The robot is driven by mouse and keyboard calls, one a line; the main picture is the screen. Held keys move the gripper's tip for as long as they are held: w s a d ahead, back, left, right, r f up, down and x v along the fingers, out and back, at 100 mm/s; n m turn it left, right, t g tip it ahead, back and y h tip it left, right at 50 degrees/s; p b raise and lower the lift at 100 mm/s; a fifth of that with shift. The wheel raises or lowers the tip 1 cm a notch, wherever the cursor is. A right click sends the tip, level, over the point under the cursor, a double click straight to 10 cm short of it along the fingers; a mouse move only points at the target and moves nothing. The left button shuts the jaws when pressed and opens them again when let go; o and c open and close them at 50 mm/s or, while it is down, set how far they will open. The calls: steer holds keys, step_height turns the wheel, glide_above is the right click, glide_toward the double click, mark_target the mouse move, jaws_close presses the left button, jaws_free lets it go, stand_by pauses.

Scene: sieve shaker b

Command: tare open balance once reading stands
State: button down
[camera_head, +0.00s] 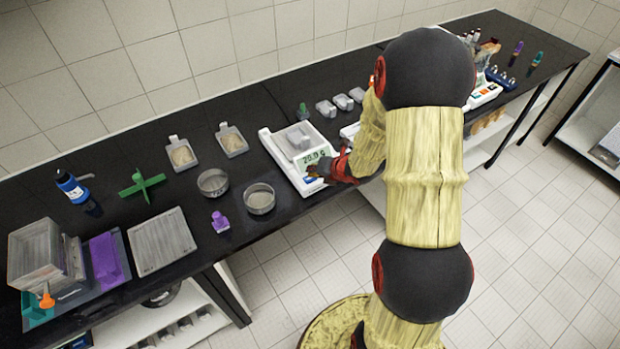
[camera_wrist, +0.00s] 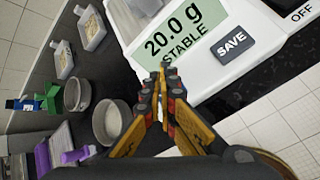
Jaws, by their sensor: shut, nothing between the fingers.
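The open balance (camera_head: 288,150) is a white box on the black bench, with a pale grey weighing boat (camera_head: 298,138) on its pan. Its green display (camera_head: 314,157) reads 20.0 g. In the wrist view the display (camera_wrist: 172,35) shows "20.0 g" and "STABLE", with a dark SAVE button (camera_wrist: 232,43) to its right. My gripper (camera_wrist: 163,72) is shut and empty, its tips at the lower edge of the display panel. In the head view my gripper (camera_head: 318,170) is at the balance's front. The fingers hide part of the panel, and no tare button can be made out.
Two round sieves (camera_head: 213,182) (camera_head: 259,199) and a purple stamp-like object (camera_head: 220,222) stand left of the balance. Two scoops of powder (camera_head: 181,154) (camera_head: 231,141) lie behind them. Several small boats (camera_head: 342,101) and a green-topped item (camera_head: 303,112) are near the balance.

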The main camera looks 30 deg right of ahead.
steer(key=shift+f+b, duration=0.5)
steer(key=shift+b, duration=0.1)
stand_by(0.6)
steer(key=shift+r, duration=0.1)
steer(key=shift+r+p, duration=0.55)
steer(key=shift+r, duration=0.25)
steer(key=shift+r, duration=0.1)
steer(key=shift+r+p, duration=1.85)
steer(key=shift+r, duration=0.6)
